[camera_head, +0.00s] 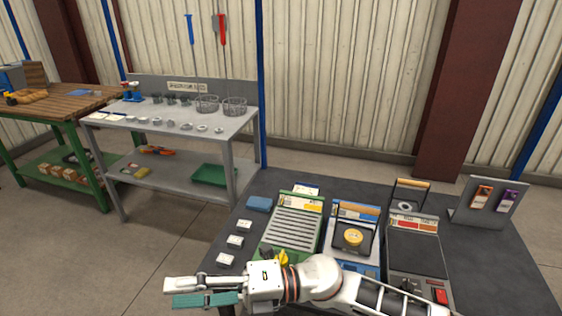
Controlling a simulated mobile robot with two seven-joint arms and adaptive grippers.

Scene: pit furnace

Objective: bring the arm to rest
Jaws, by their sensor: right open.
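My right arm reaches in from the lower right across the front of the dark table (270,187). My right gripper (170,290) is at the lower left of the arm, off the table's left edge and above the floor. Its two fingers point left, apart, with nothing between them. My left gripper is not in view.
A green-framed device (293,232), a blue device with a yellow round part (353,238) and a grey device (415,252) stand close to my arm. Small white-labelled blocks (235,241) line the table's left side. A grey shelf bench (165,124) stands behind, with floor between.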

